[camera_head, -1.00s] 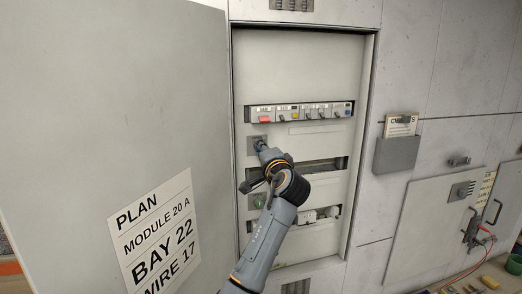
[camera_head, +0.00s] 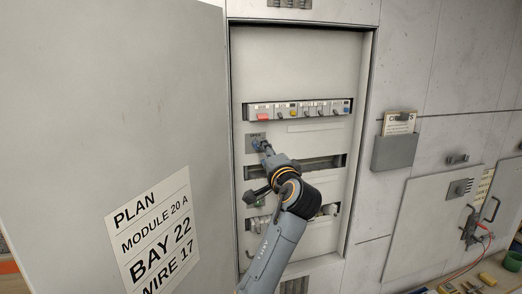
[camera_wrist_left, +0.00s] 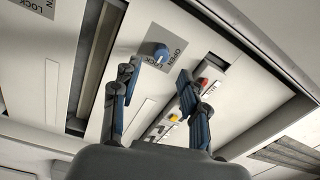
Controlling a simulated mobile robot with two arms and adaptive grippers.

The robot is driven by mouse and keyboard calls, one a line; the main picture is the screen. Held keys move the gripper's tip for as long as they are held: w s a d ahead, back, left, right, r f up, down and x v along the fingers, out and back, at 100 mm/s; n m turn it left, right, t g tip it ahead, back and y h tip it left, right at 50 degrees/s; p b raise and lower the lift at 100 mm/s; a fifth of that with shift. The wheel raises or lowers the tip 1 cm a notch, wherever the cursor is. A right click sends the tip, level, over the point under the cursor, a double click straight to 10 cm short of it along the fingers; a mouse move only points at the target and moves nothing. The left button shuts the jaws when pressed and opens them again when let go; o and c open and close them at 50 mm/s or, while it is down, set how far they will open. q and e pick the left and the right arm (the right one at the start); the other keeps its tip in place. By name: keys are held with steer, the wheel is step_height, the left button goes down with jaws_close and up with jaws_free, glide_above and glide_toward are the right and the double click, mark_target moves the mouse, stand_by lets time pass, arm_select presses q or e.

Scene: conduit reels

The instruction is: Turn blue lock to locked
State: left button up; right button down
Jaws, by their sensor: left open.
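The blue lock is a round blue knob (camera_wrist_left: 160,54) on a grey plate (camera_wrist_left: 178,44) marked OPEN and LOCK, seen in the left wrist view. I cannot tell which mark it points to. In the head view its plate (camera_head: 251,138) sits at the left of the cabinet, below the red-buttoned module row. My left gripper (camera_head: 263,146) is in front of that plate and hides most of the knob. In the left wrist view its two fingers (camera_wrist_left: 155,80) are apart, with the knob just beyond the gap between the tips. My right gripper is not in view.
The open cabinet door (camera_head: 110,90) with a PLAN sign (camera_head: 155,225) stands at left. The module row (camera_head: 300,110) lies just above the lock plate. A second OPEN/LOCK plate (camera_wrist_left: 38,6) shows in the wrist view. A card holder (camera_head: 394,152) hangs on the right wall.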

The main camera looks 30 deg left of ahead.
arm_select(q)
steer(key=v, duration=0.7)
steer(key=shift+w, duration=0.1)
